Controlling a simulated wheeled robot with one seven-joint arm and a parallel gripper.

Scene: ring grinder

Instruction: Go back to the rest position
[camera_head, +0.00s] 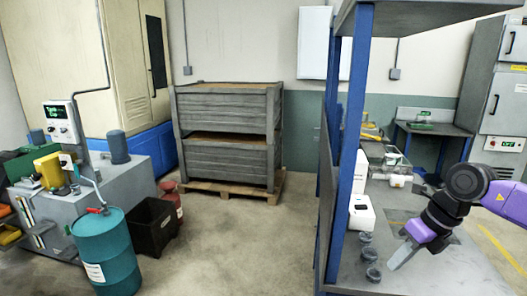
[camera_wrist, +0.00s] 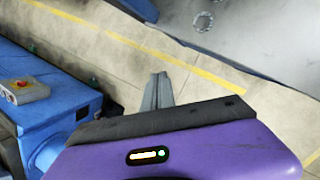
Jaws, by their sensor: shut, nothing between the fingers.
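My gripper (camera_head: 403,256) is at the right of the head view, at the end of my black and purple arm. It is over or beside the grey top of the workbench (camera_head: 440,276) and points down to the left. In the wrist view my gripper (camera_wrist: 158,77) shows its grey fingers together, with nothing between them. Below the fingers there is pale floor with a yellow line. No held object shows in either view.
Dark grey rings (camera_head: 372,273) stand on the workbench near my gripper, beside a white box (camera_head: 361,212). A blue post (camera_head: 357,130) rises at the bench's left. A teal barrel (camera_head: 105,255) and stacked grey crates (camera_head: 228,105) stand further left. The middle floor is clear.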

